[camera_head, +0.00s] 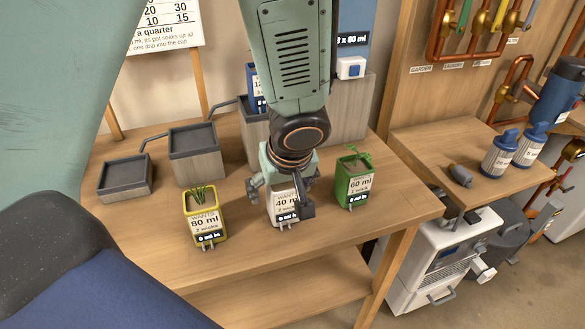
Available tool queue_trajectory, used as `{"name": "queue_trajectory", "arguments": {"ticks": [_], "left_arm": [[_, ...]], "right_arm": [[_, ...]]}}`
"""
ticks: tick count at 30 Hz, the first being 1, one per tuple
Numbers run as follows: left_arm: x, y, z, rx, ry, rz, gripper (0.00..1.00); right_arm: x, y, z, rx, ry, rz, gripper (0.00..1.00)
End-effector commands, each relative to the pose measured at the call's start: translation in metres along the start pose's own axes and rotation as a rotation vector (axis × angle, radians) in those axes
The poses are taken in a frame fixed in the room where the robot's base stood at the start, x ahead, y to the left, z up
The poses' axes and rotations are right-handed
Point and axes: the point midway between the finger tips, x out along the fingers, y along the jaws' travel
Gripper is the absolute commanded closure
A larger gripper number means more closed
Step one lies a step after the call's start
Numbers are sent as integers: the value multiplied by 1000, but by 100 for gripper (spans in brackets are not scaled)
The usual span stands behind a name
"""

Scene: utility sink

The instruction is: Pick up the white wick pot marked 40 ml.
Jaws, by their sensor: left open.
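The white wick pot (284,208) stands on the wooden bench, its label reading "40 m" with the rest covered. My left gripper (283,196) comes down from above and is open at the white pot, with a finger on either side of it. The gripper hides the pot's top and part of its right side. I cannot tell whether the fingers touch it. My right gripper does not show.
A yellow pot (205,222) marked 80 ml stands left of the white pot, and a green pot (353,186) marked 60 ml stands close on its right. Grey stepped trays (193,140) stand behind. The bench's (300,250) front strip is clear.

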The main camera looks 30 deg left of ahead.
Motion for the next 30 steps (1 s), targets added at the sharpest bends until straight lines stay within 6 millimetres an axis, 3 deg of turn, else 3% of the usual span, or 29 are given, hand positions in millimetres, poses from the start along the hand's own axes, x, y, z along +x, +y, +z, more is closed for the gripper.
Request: {"name": "queue_trajectory", "arguments": {"ticks": [12,23,30], "left_arm": [[48,4,-5,0,-3,0,17],[52,4,-6,0,-2,-1,17],[52,4,-6,0,-2,0,37]], "right_arm": [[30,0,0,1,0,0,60],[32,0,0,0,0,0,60],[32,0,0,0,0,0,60]]}}
